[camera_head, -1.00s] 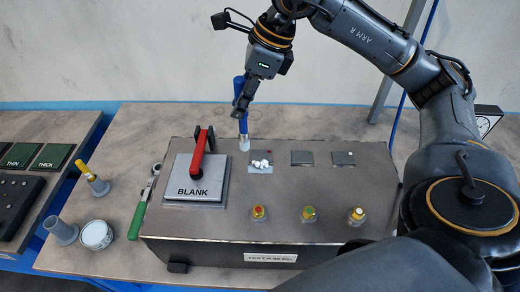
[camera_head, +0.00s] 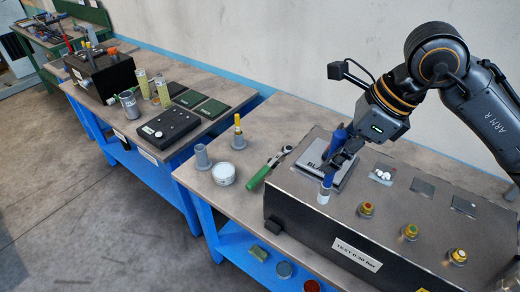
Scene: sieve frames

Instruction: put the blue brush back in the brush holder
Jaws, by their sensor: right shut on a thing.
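The blue brush (camera_head: 327,183) is in my right gripper (camera_head: 336,162), which is shut on its handle. The brush is nearly upright, pale end down, in front of the BLANK plate (camera_head: 311,158) and over the dark test box. Whether its tip touches the box I cannot tell. Two grey cup-like holders stand left of the box: one (camera_head: 202,157) shows no brush, the other (camera_head: 239,143) holds a yellow-handled brush (camera_head: 238,124). Both are well to the left of my right gripper. My left gripper is not in view.
The test box (camera_head: 300,222) has several coloured knobs on top. A round white-lidded tin (camera_head: 223,174) and a green-handled tool (camera_head: 259,177) lie between holders and box. Another bench (camera_head: 128,80) with panels, jars and a black box stands at left, across a gap.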

